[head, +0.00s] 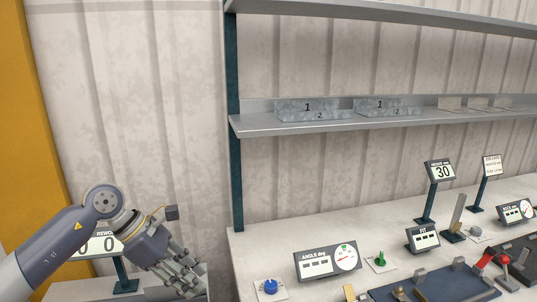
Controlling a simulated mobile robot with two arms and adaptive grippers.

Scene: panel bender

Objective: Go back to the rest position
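My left gripper (186,277) is at the lower left, its arm coming in from the left edge. It points down and to the right, left of the bench's near corner. Its fingers overlap in this view, so their opening cannot be made out, and I see nothing held in them. Part of a "REWORK" display (97,244) shows behind my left arm, which hides much of it. My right gripper is not in view.
The bench (245,250) at right carries an angle display (328,260), a blue knob (270,287), a green knob (380,260), a red-knobbed lever (483,262) and a "30" sign (440,172). A shelf (260,125) holds bent metal parts (306,109). The wall between is bare.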

